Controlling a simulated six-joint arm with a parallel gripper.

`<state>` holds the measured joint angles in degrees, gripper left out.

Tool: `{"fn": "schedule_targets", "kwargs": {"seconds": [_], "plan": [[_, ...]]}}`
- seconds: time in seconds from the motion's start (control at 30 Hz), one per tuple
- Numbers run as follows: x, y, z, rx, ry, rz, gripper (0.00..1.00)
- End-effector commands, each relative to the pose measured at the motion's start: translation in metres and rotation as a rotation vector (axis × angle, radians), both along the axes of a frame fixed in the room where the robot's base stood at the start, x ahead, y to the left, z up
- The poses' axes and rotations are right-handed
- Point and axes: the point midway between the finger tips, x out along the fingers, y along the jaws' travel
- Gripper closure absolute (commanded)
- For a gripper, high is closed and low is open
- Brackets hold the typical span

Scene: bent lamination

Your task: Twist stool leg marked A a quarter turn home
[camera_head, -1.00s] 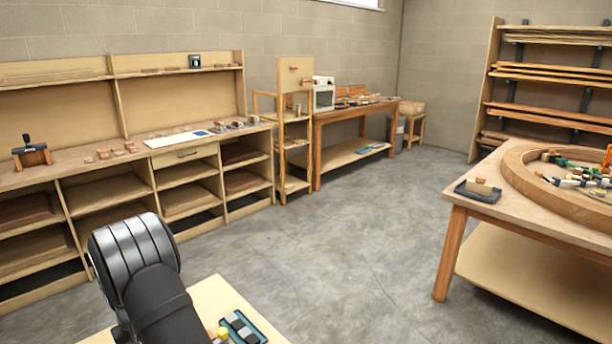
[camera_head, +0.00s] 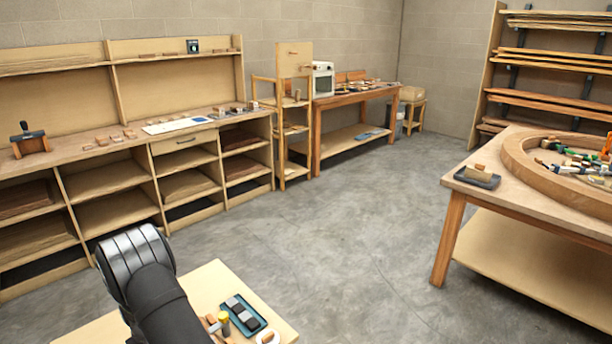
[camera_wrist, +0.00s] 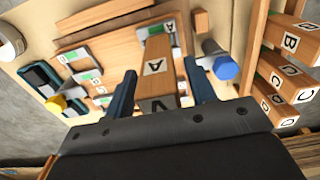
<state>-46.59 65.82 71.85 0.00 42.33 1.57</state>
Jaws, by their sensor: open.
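The wooden leg marked A (camera_wrist: 155,48) is in the middle of the wrist view, with a black letter A on a white label and a second A label on its lower face. My gripper (camera_wrist: 160,70) is open, with one dark blue finger to the left of the leg and one to the right. A gap shows at the right; contact at the left is unclear. A light wooden board (camera_wrist: 108,68) with green and white lettered labels lies behind the leg. The leg's seat is hidden. The head view shows my arm but not my fingertips.
Other lettered wooden legs (camera_wrist: 288,100) stand at the right of the wrist view. A blue-capped tool (camera_wrist: 224,67) is close to the right finger. A workbench (camera_head: 478,196) stands at the right of the head view.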

Motion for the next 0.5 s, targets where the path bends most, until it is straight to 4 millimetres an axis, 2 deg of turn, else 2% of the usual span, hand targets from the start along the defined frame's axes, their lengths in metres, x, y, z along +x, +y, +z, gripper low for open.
{"fn": "schedule_targets", "kwargs": {"seconds": [0.2,0.43,0.5], "plan": [[0.0001,0.0001,-0.0001,0.0,0.0,0.0,0.51],[0.0001,0.0001,0.0,0.0,0.0,0.0,0.96],[0.0001,0.0001,0.0002,0.001,-0.001,-0.004,1.0]]}}
